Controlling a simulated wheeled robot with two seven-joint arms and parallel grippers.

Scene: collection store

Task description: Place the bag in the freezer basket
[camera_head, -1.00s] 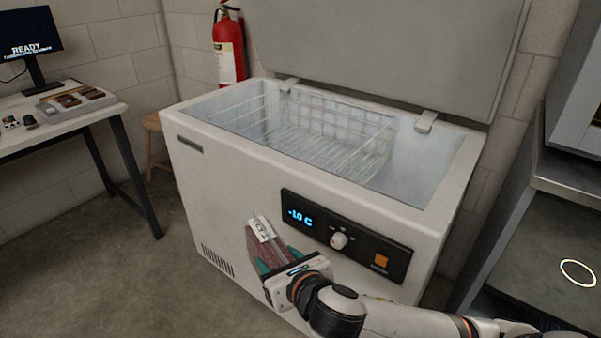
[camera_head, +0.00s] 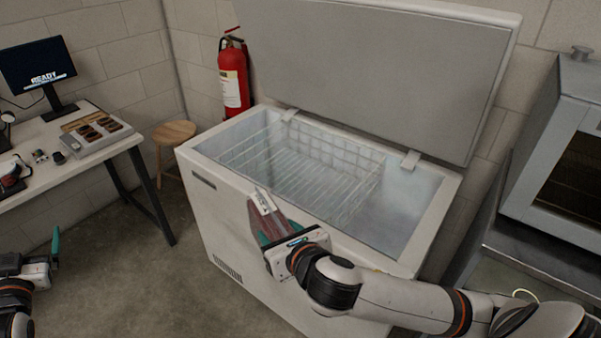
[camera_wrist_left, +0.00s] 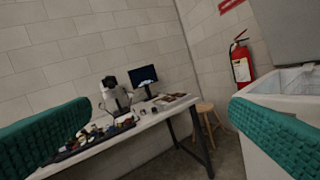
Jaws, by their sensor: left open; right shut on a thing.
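The chest freezer (camera_head: 225,205) stands in the middle of the head view with its lid (camera_head: 370,75) raised. A white wire basket (camera_head: 335,190) sits inside it toward the left and middle. My right gripper (camera_head: 277,235) is shut on the bag (camera_head: 268,215), a reddish-brown bag with a white label. It holds the bag tilted in front of the freezer's front wall, near the front rim and outside the opening. My left gripper (camera_head: 50,258) shows at the lower left, away from the freezer. In the left wrist view its teal fingers (camera_wrist_left: 165,135) are wide apart with nothing between them.
A desk (camera_head: 95,150) with a monitor (camera_head: 38,62) and a tray of dark items (camera_head: 97,130) is at the left. A wooden stool (camera_head: 174,133) and a fire extinguisher (camera_head: 234,80) stand behind. A grey cabinet (camera_head: 555,150) is at the right. Floor between desk and freezer is clear.

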